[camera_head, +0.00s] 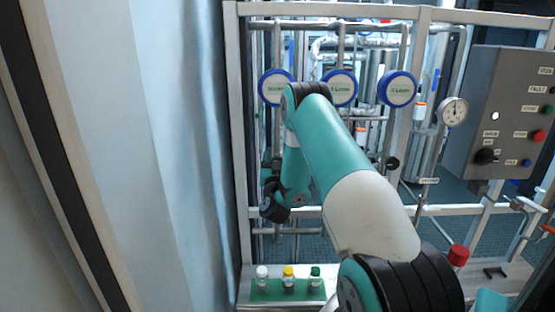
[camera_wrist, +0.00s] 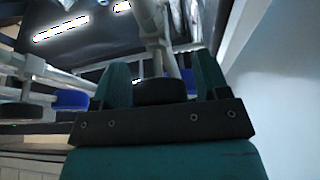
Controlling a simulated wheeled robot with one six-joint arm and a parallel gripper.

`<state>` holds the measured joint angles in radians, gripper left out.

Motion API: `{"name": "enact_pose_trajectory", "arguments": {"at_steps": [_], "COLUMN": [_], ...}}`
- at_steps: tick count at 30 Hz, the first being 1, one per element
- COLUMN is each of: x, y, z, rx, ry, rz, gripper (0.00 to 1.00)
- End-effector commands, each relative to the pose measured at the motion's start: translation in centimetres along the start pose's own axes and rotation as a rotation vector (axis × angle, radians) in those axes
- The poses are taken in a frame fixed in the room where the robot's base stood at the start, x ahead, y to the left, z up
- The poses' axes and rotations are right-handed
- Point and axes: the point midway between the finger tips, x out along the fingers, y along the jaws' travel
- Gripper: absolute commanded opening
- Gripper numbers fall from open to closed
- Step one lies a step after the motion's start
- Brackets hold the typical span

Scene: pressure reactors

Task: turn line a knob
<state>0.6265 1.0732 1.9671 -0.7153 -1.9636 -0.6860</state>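In the wrist view my gripper (camera_wrist: 162,72) has its two teal fingers apart. A round black knob (camera_wrist: 160,91) lies between them, at the foot of a pale pipe, and nearly fills the gap. I cannot tell whether the fingers touch it. No label shows which line it belongs to. In the head view my arm reaches the left part of the pipe frame, and my fingertips cannot be made out there. A black knob (camera_head: 392,163) shows to the right of my arm on the pipework.
Several blue-rimmed round units, one at the left (camera_head: 276,87), hang across the frame. A pressure gauge (camera_head: 454,111) and a grey control box (camera_head: 505,115) are at the right. A green rack (camera_head: 262,290) of capped vials stands low. A pale wall (camera_head: 150,150) fills the left.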

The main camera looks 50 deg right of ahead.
Motion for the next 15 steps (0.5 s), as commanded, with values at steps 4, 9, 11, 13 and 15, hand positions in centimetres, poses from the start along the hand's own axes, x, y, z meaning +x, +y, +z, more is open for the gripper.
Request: {"name": "enact_pose_trajectory", "arguments": {"at_steps": [4,9,11,13,15], "x": [0.00,-0.01,-0.04,-0.06,-0.03], "y": [0.00,0.00,0.01,0.04,0.07], "z": [-0.02,0.01,0.08,0.12,0.05], "rx": [0.000,0.006,0.027,0.064,0.091], "ry": [0.000,0.000,0.001,0.001,0.002], "rz": [0.000,0.003,0.011,0.026,0.038], "gripper": [0.33,0.22,0.23,0.23,0.23]}}
